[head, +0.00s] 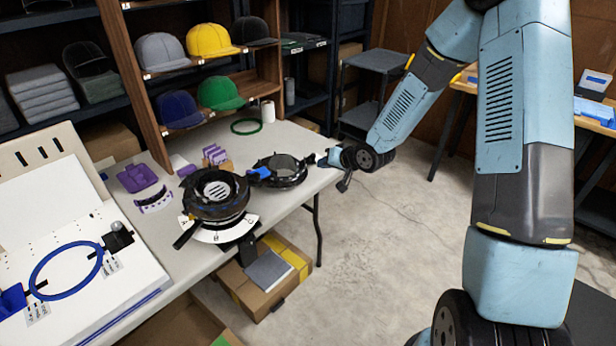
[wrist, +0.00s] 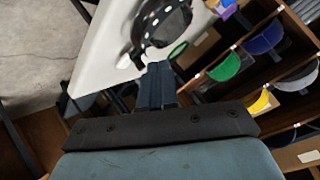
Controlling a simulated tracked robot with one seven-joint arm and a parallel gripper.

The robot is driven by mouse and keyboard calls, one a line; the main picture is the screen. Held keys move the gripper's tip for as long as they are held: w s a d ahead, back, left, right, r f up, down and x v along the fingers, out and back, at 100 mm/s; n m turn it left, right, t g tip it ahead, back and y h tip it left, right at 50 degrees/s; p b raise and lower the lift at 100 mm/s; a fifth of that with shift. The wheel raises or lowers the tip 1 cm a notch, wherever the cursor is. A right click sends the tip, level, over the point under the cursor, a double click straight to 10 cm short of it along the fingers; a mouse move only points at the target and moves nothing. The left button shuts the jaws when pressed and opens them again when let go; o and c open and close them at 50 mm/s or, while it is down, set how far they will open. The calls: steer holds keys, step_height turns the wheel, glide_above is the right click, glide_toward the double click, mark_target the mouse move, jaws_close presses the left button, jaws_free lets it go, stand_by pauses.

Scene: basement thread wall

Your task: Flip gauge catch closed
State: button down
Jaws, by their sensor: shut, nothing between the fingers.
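A black round gauge (head: 213,192) with a slotted grey centre stands on the table, above a white lettered arc plate (head: 222,233). A black handle sticks out at its lower left. A black ring-shaped piece (head: 283,171) sits to its right, with a small blue part (head: 259,172) between them. I cannot tell which part is the catch or how it stands. My gripper (head: 324,157) is just right of the ring, by the table's right edge. In the wrist view its fingers (wrist: 158,66) are together and empty, just below a black ring with pale dots (wrist: 160,24).
The white table (head: 150,235) also holds purple pieces (head: 138,178), a green ring (head: 246,126) and a white board with a blue hoop (head: 66,270). A cap shelf (head: 205,60) stands behind. A cardboard box (head: 262,278) is below the front edge. Floor to the right is clear.

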steer(key=s+d+r+h, duration=0.45)
steer(key=d+r, duration=0.35)
steer(key=r, duration=0.3)
steer(key=s+d+r+h, duration=0.3)
steer(key=s+d+r, duration=0.3)
steer(key=d+r, duration=0.3)
steer(key=s+d+r, duration=0.1)
steer(key=s+r, duration=0.2)
steer(key=s, duration=0.5)
steer(key=s+d+r+g, duration=0.1)
steer(key=s+r, duration=0.3)
steer(key=s, duration=0.4)
steer(key=s+d+r+m+g, duration=0.1)
steer(key=s+r, duration=0.3)
steer(key=s, duration=0.4)
steer(key=shift+s+d, duration=0.3)
steer(key=shift+d, duration=0.2)
